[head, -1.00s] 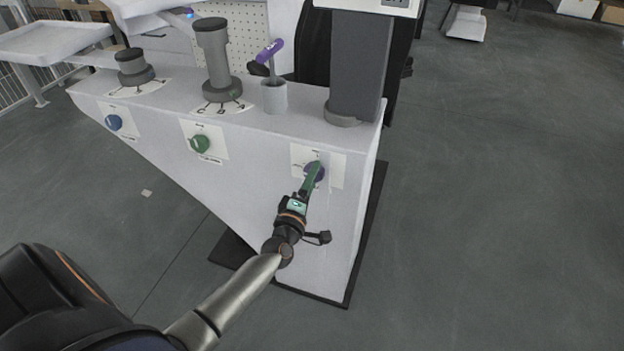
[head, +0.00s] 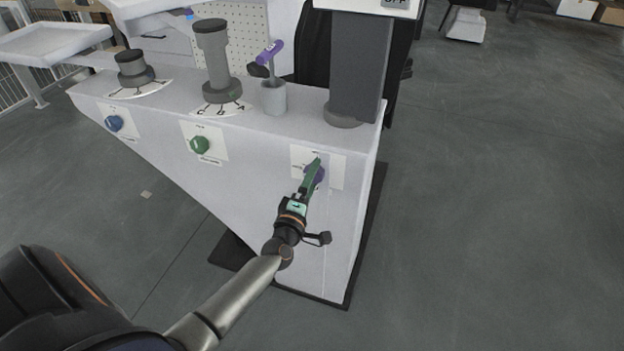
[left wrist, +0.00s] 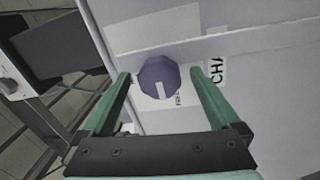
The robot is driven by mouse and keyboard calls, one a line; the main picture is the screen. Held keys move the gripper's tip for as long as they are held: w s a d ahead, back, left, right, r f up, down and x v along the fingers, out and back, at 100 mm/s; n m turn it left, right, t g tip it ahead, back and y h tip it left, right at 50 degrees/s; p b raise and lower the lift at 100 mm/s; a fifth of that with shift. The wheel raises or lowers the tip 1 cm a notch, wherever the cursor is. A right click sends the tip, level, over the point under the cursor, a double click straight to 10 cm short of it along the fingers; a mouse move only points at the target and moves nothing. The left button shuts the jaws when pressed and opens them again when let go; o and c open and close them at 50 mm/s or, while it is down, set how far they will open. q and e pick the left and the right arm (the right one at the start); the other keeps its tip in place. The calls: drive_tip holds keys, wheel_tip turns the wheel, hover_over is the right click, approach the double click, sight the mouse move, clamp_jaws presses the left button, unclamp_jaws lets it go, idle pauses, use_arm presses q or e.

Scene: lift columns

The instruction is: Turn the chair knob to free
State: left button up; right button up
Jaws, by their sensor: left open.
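The purple chair knob (head: 317,174) is on the front panel of the white console, at its right end. In the left wrist view the knob (left wrist: 159,78) is a many-sided purple disc with a pale pointer mark on its lower part. My left gripper (head: 315,168) is in front of the knob. In the left wrist view its two green fingers (left wrist: 160,88) stand apart, one on each side of the knob, with a gap on both sides. The label beside the knob is partly hidden by a finger. My right gripper is not in view.
A green knob (head: 200,145) and a blue knob (head: 115,122) sit further left on the same panel. The floor to the right is open.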

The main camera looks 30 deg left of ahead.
use_arm(q)
drive_tip(key=v, duration=1.2)
drive_tip(key=shift+s+p, duration=0.3)
